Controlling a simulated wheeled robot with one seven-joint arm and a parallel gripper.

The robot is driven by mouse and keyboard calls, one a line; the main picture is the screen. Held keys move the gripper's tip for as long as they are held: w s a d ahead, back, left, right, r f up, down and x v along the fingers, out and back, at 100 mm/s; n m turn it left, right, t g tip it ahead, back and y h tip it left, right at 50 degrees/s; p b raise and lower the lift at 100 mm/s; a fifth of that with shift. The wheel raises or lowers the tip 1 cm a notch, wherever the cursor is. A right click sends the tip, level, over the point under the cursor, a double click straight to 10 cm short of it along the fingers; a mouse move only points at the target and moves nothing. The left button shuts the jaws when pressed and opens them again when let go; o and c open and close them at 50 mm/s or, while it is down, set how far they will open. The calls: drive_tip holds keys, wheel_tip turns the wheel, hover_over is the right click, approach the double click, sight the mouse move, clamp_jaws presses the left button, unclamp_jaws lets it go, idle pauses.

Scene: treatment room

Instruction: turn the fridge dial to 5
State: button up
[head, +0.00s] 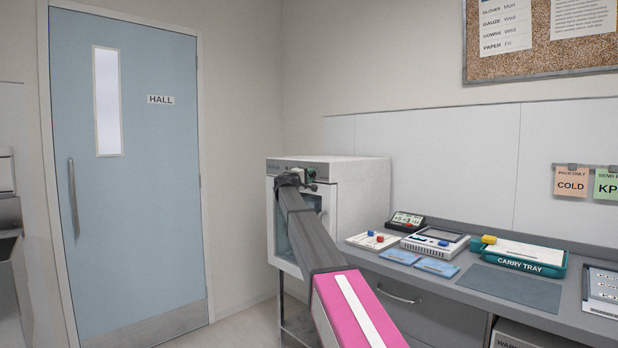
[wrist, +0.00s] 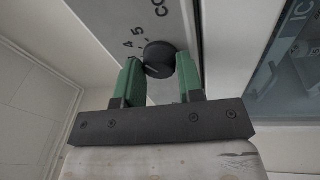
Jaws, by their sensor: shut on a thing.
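The fridge (head: 362,195) is a white cabinet with a glass door, standing at the left end of the counter in the head view. Its dial (wrist: 159,58) is a round black knob on the light panel in the wrist view. The numbers 4 and 5 show on the panel beside the knob, up and to its left. My gripper (wrist: 160,75) has green fingers on either side of the dial and is shut on it. In the head view my arm reaches to the fridge's top front edge and hides the dial. I cannot tell which number the dial points to.
A blue door (head: 150,200) is at left.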

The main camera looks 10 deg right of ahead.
drive_tip(key=shift+m+h, duration=0.3)
drive_tip(key=shift+m, duration=1.5)
drive_tip(key=o, duration=0.9)
drive_tip(key=shift+a, duration=0.15)
drive_tip(key=v, duration=1)
drive_tip(key=shift+s+a, duration=0.15)
drive_tip(key=shift+a, duration=0.15)
